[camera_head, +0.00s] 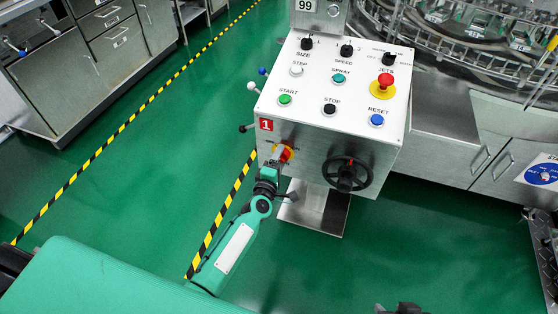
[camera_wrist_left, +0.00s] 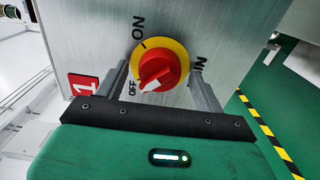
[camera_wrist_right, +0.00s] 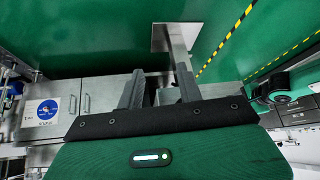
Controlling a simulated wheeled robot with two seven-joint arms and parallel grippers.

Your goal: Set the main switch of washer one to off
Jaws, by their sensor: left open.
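The main switch (camera_head: 284,152) is a red knob on a yellow round plate on the front of the washer's control box, beside the red label 1 (camera_head: 266,125). In the left wrist view the red knob (camera_wrist_left: 160,70) has a white pointer mark facing lower left, near the OFF label (camera_wrist_left: 132,88). The ON label (camera_wrist_left: 138,27) is above it. My left gripper (camera_head: 277,163) is open, close in front of the switch, its fingers on either side of the knob with gaps visible. My right gripper (camera_wrist_right: 160,72) is open and empty, away from the switch.
A black handwheel (camera_head: 346,175) sits right of the switch on the same face. The sloped panel above carries buttons and a red emergency stop (camera_head: 385,80). Small levers (camera_head: 252,87) stick out on the box's left side. Green floor around the pedestal is clear.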

